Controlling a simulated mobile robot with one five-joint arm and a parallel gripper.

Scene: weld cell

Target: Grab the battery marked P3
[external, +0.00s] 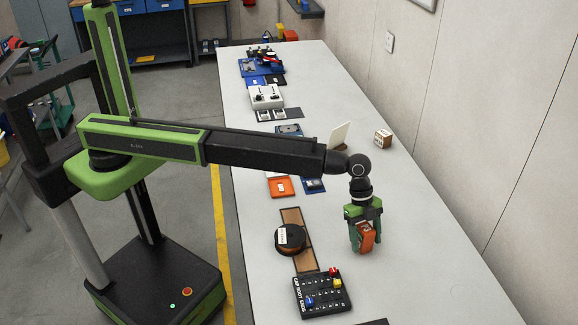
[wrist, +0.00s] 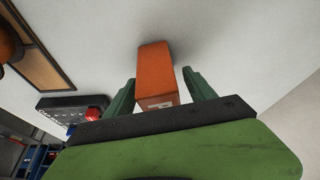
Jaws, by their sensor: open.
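An orange block (external: 367,237), which looks like the battery, stands between the fingers of my gripper (external: 362,246) over the right part of the table. In the wrist view the orange block (wrist: 155,72) sits between the two green fingers of my gripper (wrist: 160,90), with a gap visible on the right side and a narrower one on the left. The fingers are open and around the block, not closed on it. A small pale label shows on its near end, but its marking is too small to read. No P3 mark can be made out.
A dark spool (external: 290,239) rests on a brown board (external: 306,258) to the left. A black tray with coloured caps (external: 321,294) lies nearer. A wooden cube (external: 383,138) and a white upright card (external: 339,136) stand farther back. The table right of my gripper is clear.

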